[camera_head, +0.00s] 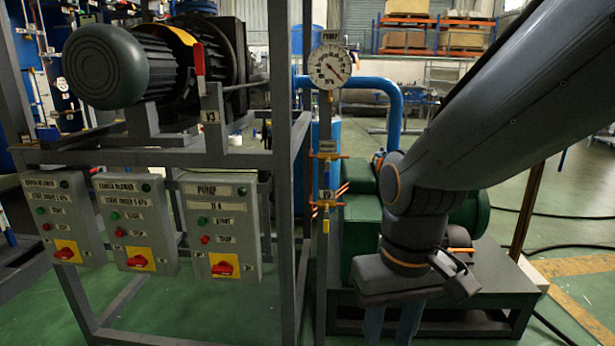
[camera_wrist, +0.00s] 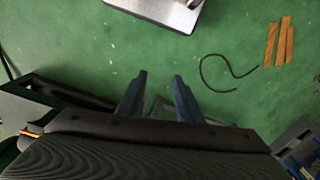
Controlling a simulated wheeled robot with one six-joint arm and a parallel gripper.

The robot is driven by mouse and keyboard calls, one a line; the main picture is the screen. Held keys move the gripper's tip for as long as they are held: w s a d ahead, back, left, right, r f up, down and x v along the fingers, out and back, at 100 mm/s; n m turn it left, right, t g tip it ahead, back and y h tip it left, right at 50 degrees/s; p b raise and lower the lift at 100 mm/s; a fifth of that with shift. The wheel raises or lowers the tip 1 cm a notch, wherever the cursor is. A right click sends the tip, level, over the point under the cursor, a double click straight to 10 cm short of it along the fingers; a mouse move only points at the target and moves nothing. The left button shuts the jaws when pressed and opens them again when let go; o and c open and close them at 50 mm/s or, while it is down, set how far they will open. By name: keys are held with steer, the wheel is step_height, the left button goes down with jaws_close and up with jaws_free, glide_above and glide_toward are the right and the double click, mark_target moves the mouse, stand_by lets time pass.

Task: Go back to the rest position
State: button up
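My gripper (camera_head: 392,328) hangs at the lower right of the head view, below my bent arm, with its fingertips cut off by the bottom edge. It is in front of the green pump (camera_head: 358,222) and its dark base. In the wrist view my gripper (camera_wrist: 160,78) shows two blue fingers spread apart with nothing between them. Green floor lies beyond the fingers.
Control boxes with red switches, including the PUMP box (camera_head: 222,228), hang from a grey frame (camera_head: 283,170) at the left. A pressure gauge (camera_head: 329,67) with valves stands at centre. A black cable (camera_wrist: 222,78) lies on the floor.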

steer(key=d+r+m+p, duration=0.2)
steer(key=d+r+p, duration=0.5)
steer(key=p, duration=0.6)
steer(key=shift+s+d+r+p, duration=0.2)
steer(key=shift+s+r+p, duration=0.1)
steer(key=shift+r, duration=0.2)
steer(key=shift+c, duration=0.5)
stand_by(0.4)
